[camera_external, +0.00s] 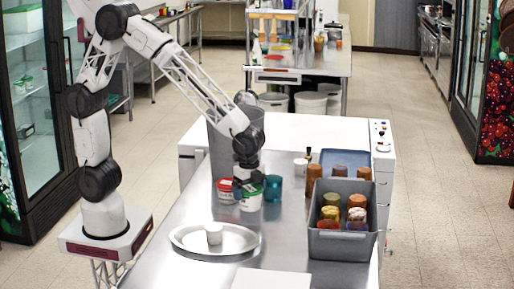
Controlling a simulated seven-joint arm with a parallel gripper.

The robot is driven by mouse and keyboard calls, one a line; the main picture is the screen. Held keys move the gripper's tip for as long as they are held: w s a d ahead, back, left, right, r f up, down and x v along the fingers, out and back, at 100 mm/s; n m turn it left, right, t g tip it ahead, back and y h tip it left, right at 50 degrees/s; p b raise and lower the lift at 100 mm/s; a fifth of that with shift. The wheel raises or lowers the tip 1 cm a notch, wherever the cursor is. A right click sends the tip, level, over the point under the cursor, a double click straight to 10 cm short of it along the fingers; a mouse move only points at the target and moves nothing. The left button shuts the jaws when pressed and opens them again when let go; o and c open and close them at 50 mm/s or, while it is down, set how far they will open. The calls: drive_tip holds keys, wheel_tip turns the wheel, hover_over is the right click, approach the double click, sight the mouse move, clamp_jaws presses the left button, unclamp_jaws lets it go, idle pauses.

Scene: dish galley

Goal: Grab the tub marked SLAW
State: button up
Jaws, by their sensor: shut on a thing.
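Several small containers stand together on the steel table around my gripper (247,184). A white tub with a green top (251,201) is directly under my gripper, and the fingers are shut on it at its upper part. A white tub with red on it (225,193) stands just to the left. A teal cup (273,187) stands close on the right. The lettering on the tubs is too small to read, so I cannot tell which is marked SLAW. My fingers partly hide the tub tops.
A round metal tray (190,240) holding a white cup (214,233) lies in front. A grey bin (340,243) with several colored jars stands at right, near orange-brown cups (314,175). A tall grey container (222,158) stands behind my gripper. A white board (270,281) lies at the near edge.

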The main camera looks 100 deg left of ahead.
drive_tip(key=shift+s+a+r, duration=0.1)
drive_tip(key=shift+s+a, duration=0.05)
drive_tip(key=shift+s, duration=0.95)
drive_tip(key=shift+s+a+r, duration=0.1)
drive_tip(key=shift+s+a, duration=0.05)
drive_tip(key=shift+s, duration=0.9)
